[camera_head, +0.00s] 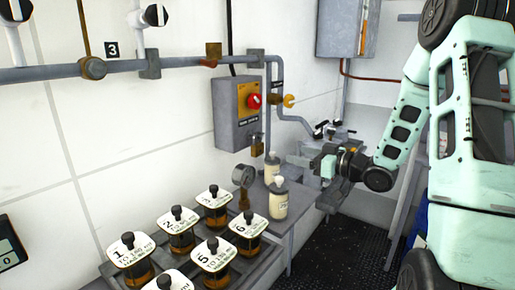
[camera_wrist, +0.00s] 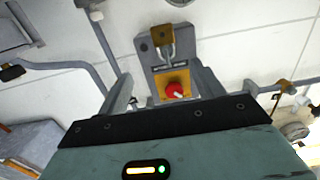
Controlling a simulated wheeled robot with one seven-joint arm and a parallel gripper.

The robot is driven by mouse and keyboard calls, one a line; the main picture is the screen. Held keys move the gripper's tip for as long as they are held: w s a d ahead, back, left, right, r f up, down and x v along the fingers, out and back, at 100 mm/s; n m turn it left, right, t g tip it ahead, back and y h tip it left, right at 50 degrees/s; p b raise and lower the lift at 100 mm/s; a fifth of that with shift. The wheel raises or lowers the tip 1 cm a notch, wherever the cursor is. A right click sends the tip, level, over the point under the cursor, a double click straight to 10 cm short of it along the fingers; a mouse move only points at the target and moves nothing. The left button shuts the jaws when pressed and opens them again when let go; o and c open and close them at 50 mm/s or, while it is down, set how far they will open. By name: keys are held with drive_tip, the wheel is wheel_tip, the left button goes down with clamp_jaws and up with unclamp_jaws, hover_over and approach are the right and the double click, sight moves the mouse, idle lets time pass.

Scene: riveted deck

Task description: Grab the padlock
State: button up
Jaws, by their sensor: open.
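The padlock (camera_head: 257,147) is a small brass body on a metal shackle. In the head view it hangs at the lower right edge of a grey wall box (camera_head: 228,122) with a yellow panel and a red knob (camera_head: 254,101). In the wrist view the picture is turned over, and the padlock (camera_wrist: 162,36) shows above the red knob (camera_wrist: 174,90), beyond the fingertips. My gripper (camera_wrist: 165,78) is open, with its two grey fingers apart and nothing between them. In the head view my gripper (camera_head: 325,166) is to the right of the padlock, clear of it.
Several numbered, amber sample jars (camera_head: 182,232) stand in a tray at the lower left. A pipe (camera_head: 180,65) with valves runs along the wall.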

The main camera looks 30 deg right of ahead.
drive_tip(key=p, duration=0.1)
approach(260, 146)
drive_tip(key=x, duration=0.4)
drive_tip(key=shift+w+d+f, duration=0.1)
drive_tip(key=shift+w+d, duration=0.1)
drive_tip(key=shift+d, duration=0.15)
drive_tip(key=shift+a+p+x, duration=0.15)
drive_tip(key=shift+p+x, duration=0.4)
drive_tip(key=shift+x, duration=0.8)
drive_tip(key=shift+a+p+x, duration=0.15)
drive_tip(key=shift+p+x, duration=0.35)
drive_tip(key=shift+x, duration=0.85)
drive_tip(key=shift+s, duration=0.1)
drive_tip(key=c, duration=1.1)
